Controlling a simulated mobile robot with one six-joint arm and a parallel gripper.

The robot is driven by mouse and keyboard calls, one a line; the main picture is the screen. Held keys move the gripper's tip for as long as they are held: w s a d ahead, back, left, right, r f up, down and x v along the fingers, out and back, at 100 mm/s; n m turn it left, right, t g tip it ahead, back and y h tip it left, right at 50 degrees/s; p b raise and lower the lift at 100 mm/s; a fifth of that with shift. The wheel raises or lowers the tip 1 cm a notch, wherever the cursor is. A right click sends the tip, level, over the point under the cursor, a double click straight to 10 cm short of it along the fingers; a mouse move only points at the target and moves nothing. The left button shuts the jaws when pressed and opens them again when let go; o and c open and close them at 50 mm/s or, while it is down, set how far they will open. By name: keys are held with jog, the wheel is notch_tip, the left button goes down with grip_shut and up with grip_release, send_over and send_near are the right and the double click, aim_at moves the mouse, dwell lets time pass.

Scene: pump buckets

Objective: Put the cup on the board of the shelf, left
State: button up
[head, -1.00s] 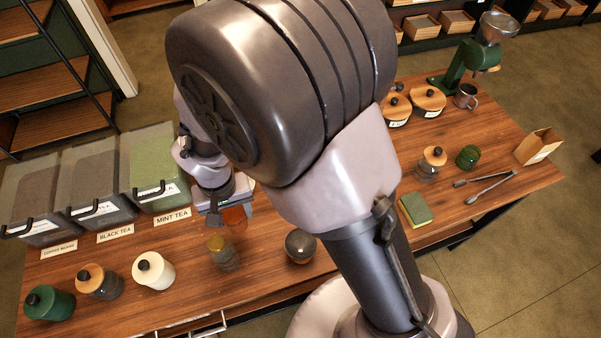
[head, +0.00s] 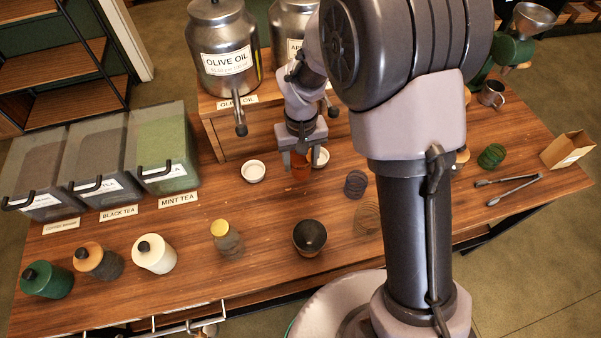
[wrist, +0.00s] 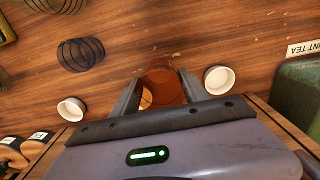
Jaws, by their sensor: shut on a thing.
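An amber, see-through cup (head: 301,170) is between the fingers of my gripper (head: 301,152), in front of the wooden stand in the head view. In the wrist view the cup (wrist: 161,84) sits between the two dark fingers of my gripper (wrist: 158,95), which is shut on it. The cup looks to be just above the table; any gap is too small to tell. A black-framed shelf with wooden boards (head: 55,45) stands on the floor at the upper left, well away from my gripper. Its lower part is partly hidden by the bins.
A wooden stand (head: 212,137) carries steel oil cans (head: 223,48) with taps. White dishes (head: 253,171) flank the cup. Wire rings (head: 356,183) lie right of the cup.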

aim_at(300, 173)
jog(key=shift+a+f+b, duration=0.1)
jog(key=shift+f+b, duration=1.1)
jog(key=shift+f, duration=1.75)
jog(key=o, duration=1.3)
